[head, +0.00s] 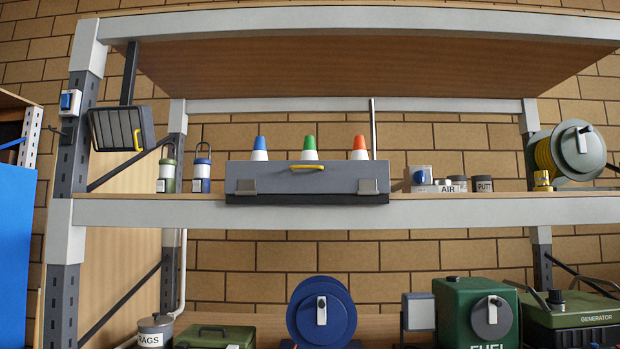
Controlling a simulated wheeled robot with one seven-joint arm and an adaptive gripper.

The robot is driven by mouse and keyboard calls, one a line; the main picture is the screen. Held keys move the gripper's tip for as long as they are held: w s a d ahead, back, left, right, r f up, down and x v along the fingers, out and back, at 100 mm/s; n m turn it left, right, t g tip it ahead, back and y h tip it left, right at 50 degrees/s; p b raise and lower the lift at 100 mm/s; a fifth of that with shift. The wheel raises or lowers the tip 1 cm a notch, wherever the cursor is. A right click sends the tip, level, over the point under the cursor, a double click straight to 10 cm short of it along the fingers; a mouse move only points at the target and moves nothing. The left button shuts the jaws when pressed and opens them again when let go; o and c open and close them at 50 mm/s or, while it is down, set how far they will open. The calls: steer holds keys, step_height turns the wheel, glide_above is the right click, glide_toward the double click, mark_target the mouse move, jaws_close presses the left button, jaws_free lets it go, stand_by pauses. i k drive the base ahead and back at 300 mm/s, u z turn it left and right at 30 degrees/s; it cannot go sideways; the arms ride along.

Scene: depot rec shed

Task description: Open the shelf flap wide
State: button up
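The shelf flap (305,177) is a long dark grey panel at the front of the middle shelf. It stands upright and looks shut. A yellow handle (309,168) sits at its top middle. Two lighter grey hinge-like fittings, left (246,187) and right (368,186), are low on its face, above a black strip along the bottom. Blue (259,146), green (310,146) and orange (360,146) capped white cones show above the top edge; their lower parts are hidden. My gripper is not in view.
Green and blue lanterns (202,171) stand left of the flap. Small tins and an AIR-labelled tray (440,187) stand to its right, with a hose reel (577,152) farther right. The upper shelf (350,66) overhangs. Below are a blue reel (321,311) and a green FUEL box (474,312).

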mark_target(246, 177)
steer(key=k, duration=0.55)
steer(key=u, duration=0.15)
steer(key=i, duration=1.45)
steer(key=z, duration=0.7)
